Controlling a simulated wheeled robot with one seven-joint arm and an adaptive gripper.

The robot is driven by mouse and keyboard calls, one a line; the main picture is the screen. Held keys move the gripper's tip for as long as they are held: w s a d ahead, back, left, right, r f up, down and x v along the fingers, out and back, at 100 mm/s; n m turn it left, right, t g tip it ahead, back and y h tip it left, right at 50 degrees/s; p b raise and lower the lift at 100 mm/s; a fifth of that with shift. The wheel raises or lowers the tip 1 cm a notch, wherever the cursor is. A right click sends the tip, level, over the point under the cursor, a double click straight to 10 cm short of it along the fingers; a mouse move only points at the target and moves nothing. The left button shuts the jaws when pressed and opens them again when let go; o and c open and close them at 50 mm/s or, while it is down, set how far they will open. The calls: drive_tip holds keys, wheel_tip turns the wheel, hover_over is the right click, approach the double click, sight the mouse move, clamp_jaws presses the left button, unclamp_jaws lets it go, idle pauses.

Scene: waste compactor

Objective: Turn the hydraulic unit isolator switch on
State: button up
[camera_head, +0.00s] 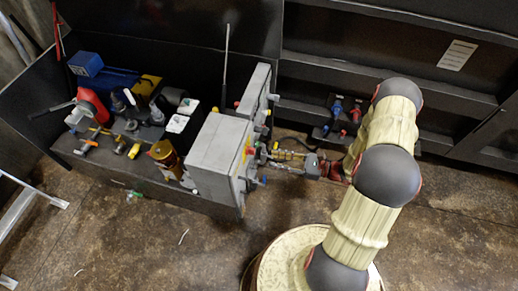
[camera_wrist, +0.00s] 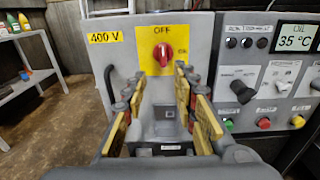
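The hydraulic unit isolator switch (camera_wrist: 163,54) is a red rotary knob on a yellow plate in the wrist view. "OFF" is printed above it and a small label, apparently "ON", sits at its lower right. The knob looks roughly upright, towards OFF. It is mounted on a grey box (camera_wrist: 205,28), which also shows in the head view (camera_head: 218,150). My gripper (camera_wrist: 160,86) has its yellow fingers apart with nothing between them, just below and in front of the knob. In the head view my gripper (camera_head: 283,158) faces the box's right side, and the knob cannot be made out clearly.
A "400 V" label (camera_wrist: 106,38) is left of the switch. A control panel (camera_wrist: 270,75) with black selectors, coloured buttons and a 35 °C display stands to the right. A shelf with bottles (camera_wrist: 25,75) is at far left. Open floor (camera_head: 120,240) lies in front of the unit.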

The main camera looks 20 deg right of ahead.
sight(251, 151)
drive_tip(key=r+b+x, duration=0.1)
drive_tip(key=x, duration=0.6)
drive_tip(key=shift+w+a+t+b, duration=0.2)
drive_tip(key=shift+w+t+b, duration=0.1)
drive_tip(key=shift+w+b, duration=0.15)
drive_tip(key=shift+r, duration=0.15)
drive_tip(key=shift+c, duration=0.8)
clamp_jaws()
